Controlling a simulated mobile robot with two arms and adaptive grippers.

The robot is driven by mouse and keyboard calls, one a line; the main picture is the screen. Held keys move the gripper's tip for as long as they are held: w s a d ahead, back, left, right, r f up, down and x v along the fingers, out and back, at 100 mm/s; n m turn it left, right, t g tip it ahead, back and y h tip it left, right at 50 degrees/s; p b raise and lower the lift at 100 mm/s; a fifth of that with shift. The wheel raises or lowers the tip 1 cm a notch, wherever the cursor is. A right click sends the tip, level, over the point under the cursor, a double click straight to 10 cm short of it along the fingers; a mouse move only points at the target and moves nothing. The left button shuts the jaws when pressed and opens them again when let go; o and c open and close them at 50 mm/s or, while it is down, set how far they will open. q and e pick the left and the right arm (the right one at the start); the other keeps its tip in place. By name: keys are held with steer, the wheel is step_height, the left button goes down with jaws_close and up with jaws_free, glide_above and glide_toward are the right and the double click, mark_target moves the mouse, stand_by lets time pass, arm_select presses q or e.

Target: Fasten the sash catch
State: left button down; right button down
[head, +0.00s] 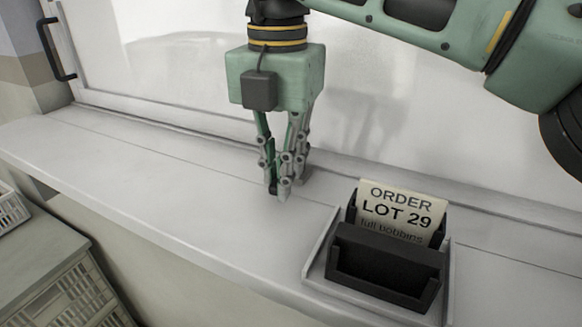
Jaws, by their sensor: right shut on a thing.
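My right gripper (278,191) points down at the white sill, just in front of the bottom rail of the window. Its fingers are close together, shut on a small part that they mostly hide; I take it to be the sash catch. Whether the catch is turned or fastened cannot be seen. The sash (150,45) is a large pale pane in a white frame, its lower edge running along the back of the sill. A black bar handle (54,48) is on the frame at the far left. My left gripper is out of view.
A black holder (385,275) with an order card (399,212) reading "LOT 29" stands in a pale tray (314,272) on the sill (190,195), right of the gripper. A pale crate (75,298) is below at the lower left. The sill's left part is clear.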

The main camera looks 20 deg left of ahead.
steer(key=shift+w+a+r+m, duration=0.1)
steer(key=shift+a+m, duration=0.3)
steer(key=shift+m, duration=0.3)
steer(key=c, duration=1.7)
jaws_free()
steer(key=shift+r, duration=3.65)
